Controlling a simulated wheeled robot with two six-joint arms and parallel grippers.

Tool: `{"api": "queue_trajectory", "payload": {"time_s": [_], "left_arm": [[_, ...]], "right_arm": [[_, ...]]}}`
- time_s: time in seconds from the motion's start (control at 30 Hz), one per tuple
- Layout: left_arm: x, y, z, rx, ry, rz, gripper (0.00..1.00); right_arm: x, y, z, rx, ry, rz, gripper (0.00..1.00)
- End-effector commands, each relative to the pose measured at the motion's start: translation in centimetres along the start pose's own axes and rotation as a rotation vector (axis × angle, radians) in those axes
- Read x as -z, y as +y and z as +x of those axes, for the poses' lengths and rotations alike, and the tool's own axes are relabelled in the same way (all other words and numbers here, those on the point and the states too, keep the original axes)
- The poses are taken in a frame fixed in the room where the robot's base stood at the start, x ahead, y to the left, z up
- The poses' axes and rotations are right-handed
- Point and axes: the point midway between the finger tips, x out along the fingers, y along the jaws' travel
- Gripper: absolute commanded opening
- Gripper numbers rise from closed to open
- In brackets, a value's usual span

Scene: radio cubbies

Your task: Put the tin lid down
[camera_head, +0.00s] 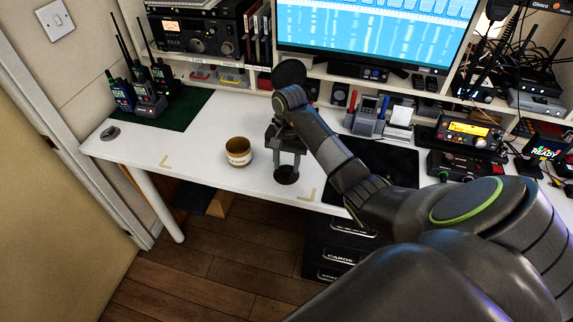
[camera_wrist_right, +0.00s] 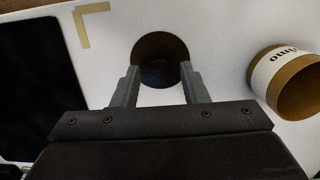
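The tin lid is a dark brown round disc (camera_head: 287,176) near the front edge of the white desk; it also shows in the right wrist view (camera_wrist_right: 160,58). My right gripper (camera_head: 287,158) points down over it, its two fingers apart. In the right wrist view the fingertips (camera_wrist_right: 160,72) overlap the lid's two sides, and the lid looks to lie just beyond them. Whether they touch it, I cannot tell. The open tin (camera_head: 238,152), brown with a pale lettered label, stands left of the gripper; it also shows in the wrist view (camera_wrist_right: 290,84). My left gripper is out of view.
Tan corner marks lie on the desk at left (camera_head: 166,161) and by the lid (camera_head: 308,195). A black mat (camera_head: 385,160) is to the right. Handheld radios (camera_head: 147,92) stand on a green mat (camera_head: 190,107). The desk between tin and green mat is clear.

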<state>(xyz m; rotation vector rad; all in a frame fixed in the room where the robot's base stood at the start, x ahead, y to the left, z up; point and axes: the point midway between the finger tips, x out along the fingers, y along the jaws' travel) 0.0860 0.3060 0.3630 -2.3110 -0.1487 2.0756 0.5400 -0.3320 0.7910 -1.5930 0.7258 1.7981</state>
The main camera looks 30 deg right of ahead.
Motion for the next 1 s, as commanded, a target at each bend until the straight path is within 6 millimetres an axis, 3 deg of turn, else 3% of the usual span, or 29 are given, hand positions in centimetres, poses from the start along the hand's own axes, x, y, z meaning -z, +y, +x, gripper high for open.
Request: {"api": "queue_trajectory", "payload": {"time_s": [0.1, 0.6, 0.8, 1.0], "left_arm": [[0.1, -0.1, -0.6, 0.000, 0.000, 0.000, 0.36], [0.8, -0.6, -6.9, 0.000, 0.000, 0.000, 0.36], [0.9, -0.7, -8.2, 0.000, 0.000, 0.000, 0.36], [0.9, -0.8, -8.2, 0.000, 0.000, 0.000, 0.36]], "right_arm": [[0.0, 0.0, -2.4, 0.000, 0.003, -0.001, 0.40], [-0.1, 0.0, -9.1, 0.000, 0.000, -0.001, 0.40], [-0.1, 0.0, -10.6, -0.001, -0.001, 0.000, 0.40], [0.0, 0.0, -10.7, 0.000, -0.001, 0.000, 0.40]]}}
